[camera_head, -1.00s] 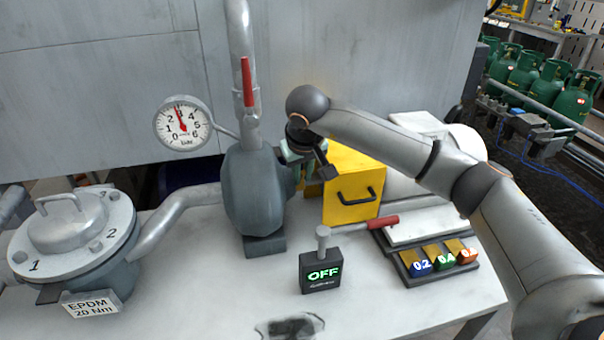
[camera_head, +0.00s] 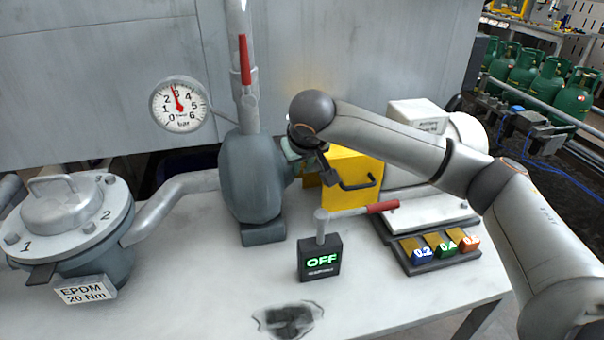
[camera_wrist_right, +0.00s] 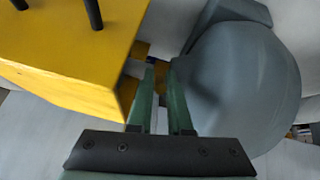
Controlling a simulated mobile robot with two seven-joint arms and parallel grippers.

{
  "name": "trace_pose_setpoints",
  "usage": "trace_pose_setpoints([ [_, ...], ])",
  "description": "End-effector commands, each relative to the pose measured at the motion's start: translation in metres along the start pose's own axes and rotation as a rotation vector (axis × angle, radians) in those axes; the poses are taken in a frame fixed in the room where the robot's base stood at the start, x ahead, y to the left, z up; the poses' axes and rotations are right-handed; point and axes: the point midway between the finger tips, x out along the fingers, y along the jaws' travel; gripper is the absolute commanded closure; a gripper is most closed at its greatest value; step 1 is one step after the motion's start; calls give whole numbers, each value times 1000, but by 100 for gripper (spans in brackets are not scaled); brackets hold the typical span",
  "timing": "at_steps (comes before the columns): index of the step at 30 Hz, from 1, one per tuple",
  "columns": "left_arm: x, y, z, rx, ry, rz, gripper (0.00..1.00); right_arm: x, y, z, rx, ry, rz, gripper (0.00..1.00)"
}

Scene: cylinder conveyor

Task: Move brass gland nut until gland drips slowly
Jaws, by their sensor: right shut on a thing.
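The grey pump (camera_head: 250,185) stands on the white bench, with the yellow box (camera_head: 352,172) to its right. My right gripper (camera_head: 305,160) reaches into the gap between them. In the right wrist view, the fingers of my right gripper (camera_wrist_right: 162,70) are close together and shut, with their tips between the yellow box (camera_wrist_right: 75,50) and the rounded pump body (camera_wrist_right: 240,85). A small brownish, brass-coloured patch (camera_wrist_right: 141,48) shows beside the tips. The nut itself is mostly hidden by the fingers, and no drip is visible. My left gripper is not in view.
A pressure gauge (camera_head: 178,104) reads near 3 bar. A red-handled valve (camera_head: 244,65) is above the pump. An OFF switch block (camera_head: 320,259) with a red lever and several numbered blocks (camera_head: 447,248) stand in front. A lidded vessel (camera_head: 75,215) is at left.

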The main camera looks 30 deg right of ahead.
Motion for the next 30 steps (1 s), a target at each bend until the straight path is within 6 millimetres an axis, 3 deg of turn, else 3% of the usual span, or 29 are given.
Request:
trace_pose_setpoints([
  [2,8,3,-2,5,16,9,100,4,0,1,4,37,7,100],
  [14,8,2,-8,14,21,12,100,2,0,-1,5,66,11,100],
  [15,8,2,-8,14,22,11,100,2,0,-1,5,66,11,82],
  [18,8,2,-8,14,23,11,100,2,0,-1,5,65,10,71],
  [26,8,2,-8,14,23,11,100,2,0,0,4,63,10,70],
  [30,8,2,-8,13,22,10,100,-10,0,0,4,67,10,70],
])
